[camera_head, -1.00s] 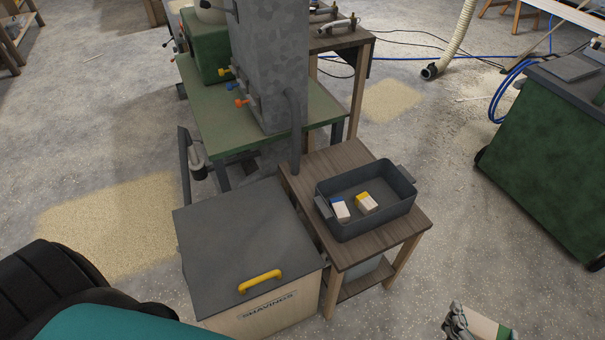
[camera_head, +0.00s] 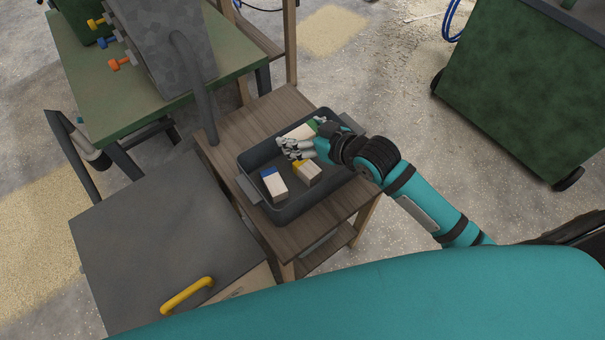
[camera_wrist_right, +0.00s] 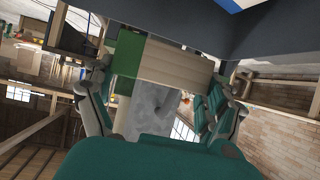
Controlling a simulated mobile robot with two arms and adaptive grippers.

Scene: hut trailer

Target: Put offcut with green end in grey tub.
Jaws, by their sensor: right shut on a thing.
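The offcut with green end (camera_head: 297,132) is a pale wood block, held in my right gripper (camera_head: 300,147) over the far part of the grey tub (camera_head: 297,211). In the right wrist view the offcut (camera_wrist_right: 172,64) lies across between the two fingers, its green end (camera_wrist_right: 128,52) at the left. The tub wall (camera_wrist_right: 200,25) shows dark beyond it. I cannot tell whether the offcut touches the tub. My left gripper is not in view.
In the tub lie an offcut with a blue end (camera_head: 274,185) and one with a yellow end (camera_head: 308,173). The tub stands on a small wooden table (camera_head: 225,143). A lidded shavings bin (camera_head: 160,245) is at the left, a green cabinet (camera_head: 520,90) at the right.

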